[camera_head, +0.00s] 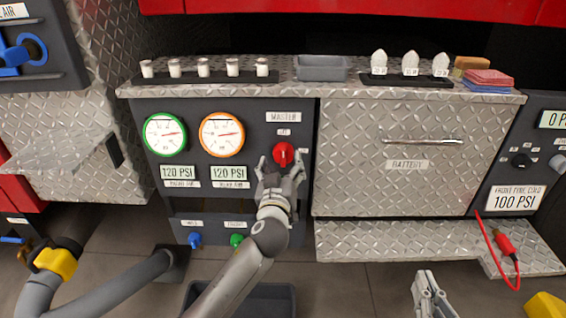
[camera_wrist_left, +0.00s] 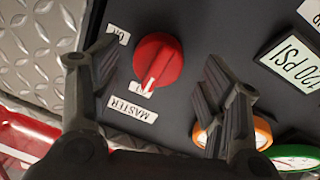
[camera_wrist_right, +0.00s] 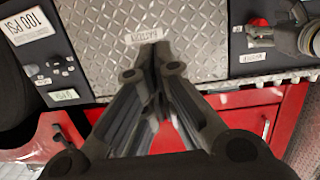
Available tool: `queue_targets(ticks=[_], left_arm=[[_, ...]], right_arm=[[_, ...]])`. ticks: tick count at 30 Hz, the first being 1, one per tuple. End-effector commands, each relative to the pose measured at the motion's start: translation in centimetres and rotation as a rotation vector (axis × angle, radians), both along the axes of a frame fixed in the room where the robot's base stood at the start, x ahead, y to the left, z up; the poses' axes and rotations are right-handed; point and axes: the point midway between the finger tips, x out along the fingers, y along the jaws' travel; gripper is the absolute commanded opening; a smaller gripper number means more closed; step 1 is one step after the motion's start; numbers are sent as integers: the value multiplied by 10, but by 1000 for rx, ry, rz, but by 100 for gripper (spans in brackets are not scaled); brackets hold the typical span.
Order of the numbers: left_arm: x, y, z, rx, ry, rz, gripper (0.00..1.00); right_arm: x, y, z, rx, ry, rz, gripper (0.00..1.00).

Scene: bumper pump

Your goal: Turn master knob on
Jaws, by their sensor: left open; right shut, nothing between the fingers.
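The round red master knob (camera_head: 283,153) is on the dark panel below the MASTER label (camera_head: 283,117). In the left wrist view the knob (camera_wrist_left: 158,60) shows a white line pointing at the small label beside MASTER; that label is hard to read. Another small label (camera_wrist_left: 118,35) sits to its side. My left gripper (camera_head: 281,164) is open in front of the knob, with one finger on either side of it and gaps showing. It also shows in the left wrist view (camera_wrist_left: 158,62). My right gripper (camera_head: 428,276) is shut and empty, low in front of the battery drawer.
Two gauges (camera_head: 222,135) are left of the knob. The battery drawer (camera_head: 400,180) with its handle is to the right. A diamond-plate ledge (camera_head: 420,245) juts out below it. A red clamp cable (camera_head: 505,246) hangs at the right.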

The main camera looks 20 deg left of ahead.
Motion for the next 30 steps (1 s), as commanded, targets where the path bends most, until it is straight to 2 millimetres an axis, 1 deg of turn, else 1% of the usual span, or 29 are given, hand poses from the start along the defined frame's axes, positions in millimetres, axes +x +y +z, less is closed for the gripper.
queue_targets(ticks=[1, 3, 6, 10, 16, 17, 27, 30], left_arm=[[7, 1, -1, 3, -2, 0, 68], [14, 3, 0, 3, -2, 0, 68], [21, 4, 0, 1, -1, -2, 68], [24, 5, -1, 1, 1, -1, 68], [24, 5, -1, 1, 1, -1, 68], [24, 5, 0, 1, 1, -1, 67], [24, 5, 0, 1, 1, -1, 23], [24, 5, 0, 2, 1, -1, 22]], right_arm=[[1, 1, 3, 7, -23, 2, 0], [2, 2, 9, 13, -50, 3, 0], [3, 3, 14, 19, -77, 5, 0], [3, 4, 17, 24, -92, 6, 0], [3, 4, 18, 24, -93, 6, 0], [3, 4, 18, 24, -93, 6, 0], [3, 4, 18, 24, -93, 6, 0], [3, 4, 18, 24, -92, 6, 0]])
